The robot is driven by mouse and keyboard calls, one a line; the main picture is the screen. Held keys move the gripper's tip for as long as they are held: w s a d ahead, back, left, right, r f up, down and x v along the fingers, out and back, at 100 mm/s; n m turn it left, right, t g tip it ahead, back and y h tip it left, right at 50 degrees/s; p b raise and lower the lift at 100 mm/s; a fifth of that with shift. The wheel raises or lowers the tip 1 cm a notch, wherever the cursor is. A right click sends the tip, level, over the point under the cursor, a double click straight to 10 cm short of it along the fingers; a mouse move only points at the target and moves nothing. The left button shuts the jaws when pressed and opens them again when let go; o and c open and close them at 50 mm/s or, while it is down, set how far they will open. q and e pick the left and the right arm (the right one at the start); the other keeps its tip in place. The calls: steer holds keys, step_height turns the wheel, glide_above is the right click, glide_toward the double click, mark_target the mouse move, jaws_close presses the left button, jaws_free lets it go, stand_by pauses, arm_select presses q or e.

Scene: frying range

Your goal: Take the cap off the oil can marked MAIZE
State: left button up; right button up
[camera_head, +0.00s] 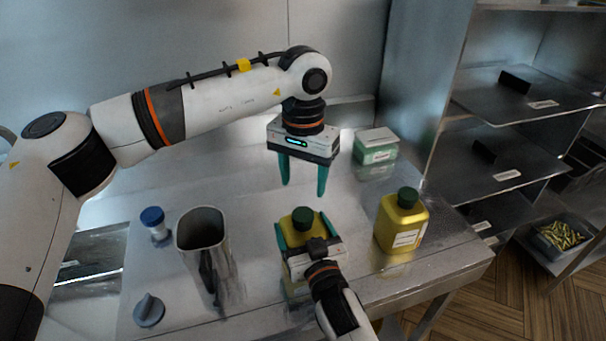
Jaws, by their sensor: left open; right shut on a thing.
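A yellow oil can with a dark green cap (303,217) stands on the steel table, its front mostly hidden by my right gripper. My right gripper (296,236) is shut on this can's body, a finger at each side. My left gripper (303,190) is open and empty, pointing down above and behind the capped can, apart from the cap. A second yellow oil can (402,222) stands to the right with its dark green cap (407,197) on. It carries a white label whose lettering is too small to read. No label shows on the held can.
A metal jug (203,238) stands left of the held can. A blue-capped shaker (154,222) and a grey-blue knob (149,309) are further left. A green and white box (377,146) sits at the back right. Steel shelves (520,92) stand to the right.

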mark_target(303, 214)
arm_select(q)
step_height(303, 214, down, 8)
steer(key=shift+r, duration=0.1)
stand_by(0.4)
